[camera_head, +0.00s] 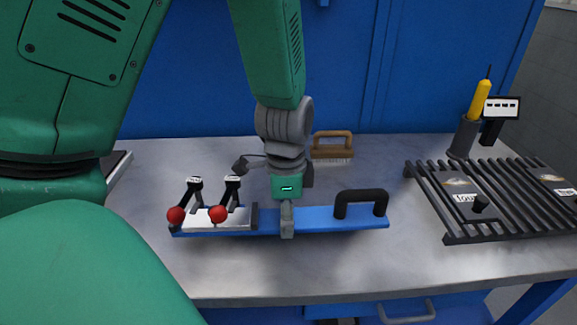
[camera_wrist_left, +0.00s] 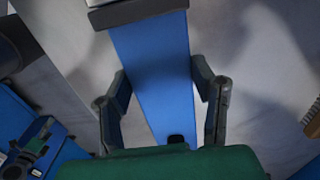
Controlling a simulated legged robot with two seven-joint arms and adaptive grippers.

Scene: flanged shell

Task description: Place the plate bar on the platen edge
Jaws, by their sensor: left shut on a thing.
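The plate bar is a long blue bar (camera_head: 325,218) lying crosswise over the metal table, with a black arched handle (camera_head: 361,198) at its right end. Its left end carries a pale plate with two black clamps and red knobs (camera_head: 218,214). My left gripper (camera_head: 287,220) comes down on the bar near its middle and is shut on it. In the left wrist view the blue bar (camera_wrist_left: 156,75) runs between the two fingers (camera_wrist_left: 162,105). A shadow lies beneath the bar; I cannot tell how far it is above the table. I cannot surely identify the platen edge. My right gripper is not in view.
A black slatted rack (camera_head: 500,198) with labels stands at the right. Behind it are a dark holder with a yellow-handled tool (camera_head: 479,100) and a small sign (camera_head: 501,107). A wooden brush (camera_head: 332,146) lies at the back. The table (camera_head: 260,275) in front is clear.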

